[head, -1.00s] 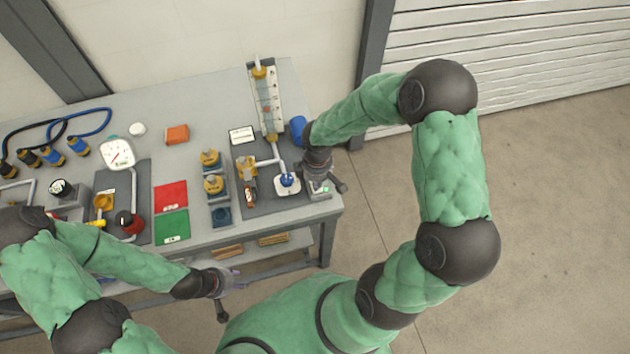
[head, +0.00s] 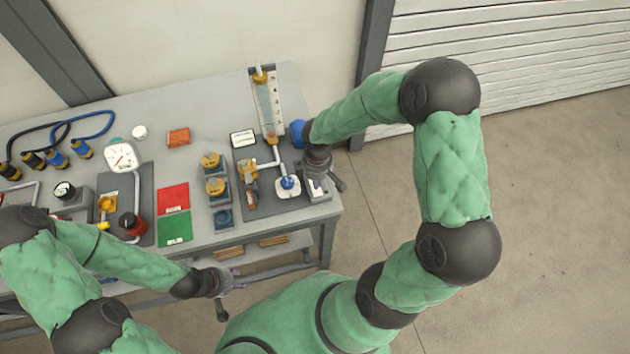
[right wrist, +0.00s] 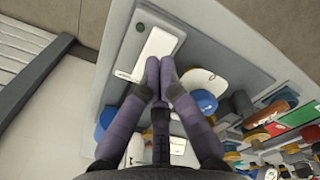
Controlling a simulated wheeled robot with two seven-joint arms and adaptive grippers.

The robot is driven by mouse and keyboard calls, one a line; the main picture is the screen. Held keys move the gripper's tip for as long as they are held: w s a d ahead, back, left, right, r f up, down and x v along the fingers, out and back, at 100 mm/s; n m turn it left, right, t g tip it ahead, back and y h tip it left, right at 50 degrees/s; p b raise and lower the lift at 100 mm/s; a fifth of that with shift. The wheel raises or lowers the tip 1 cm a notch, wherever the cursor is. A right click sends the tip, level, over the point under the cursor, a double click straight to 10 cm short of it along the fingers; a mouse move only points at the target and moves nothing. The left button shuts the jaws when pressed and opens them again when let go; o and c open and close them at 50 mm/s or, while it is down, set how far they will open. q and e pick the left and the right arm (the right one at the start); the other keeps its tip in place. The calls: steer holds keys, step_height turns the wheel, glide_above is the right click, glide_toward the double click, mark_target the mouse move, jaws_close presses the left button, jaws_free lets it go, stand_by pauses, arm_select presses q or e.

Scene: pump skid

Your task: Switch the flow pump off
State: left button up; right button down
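A small grey box with a pale switch plate (head: 319,194) stands at the bench's right front corner. It also shows in the right wrist view (right wrist: 143,52), at the top. My right gripper (head: 318,182) is over this box; in the right wrist view its two purple fingers (right wrist: 159,78) meet at the tips, with nothing seen between them. The tips lie at the plate's lower edge; whether they touch it I cannot tell. No green light shows on the box now. My left gripper (head: 228,282) hangs before the bench's front edge, its fingers too small to judge.
A blue cylinder (head: 297,132) is close to my right arm. Red (head: 173,197) and green (head: 175,228) mats lie further left. The floor right of the bench is clear.

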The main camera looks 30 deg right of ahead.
steer(key=shift+r+p, duration=1.4)
steer(key=shift+r, duration=0.65)
arm_select(q)
step_height(320, 180, up, 3)
steer(key=shift+r, duration=0.1)
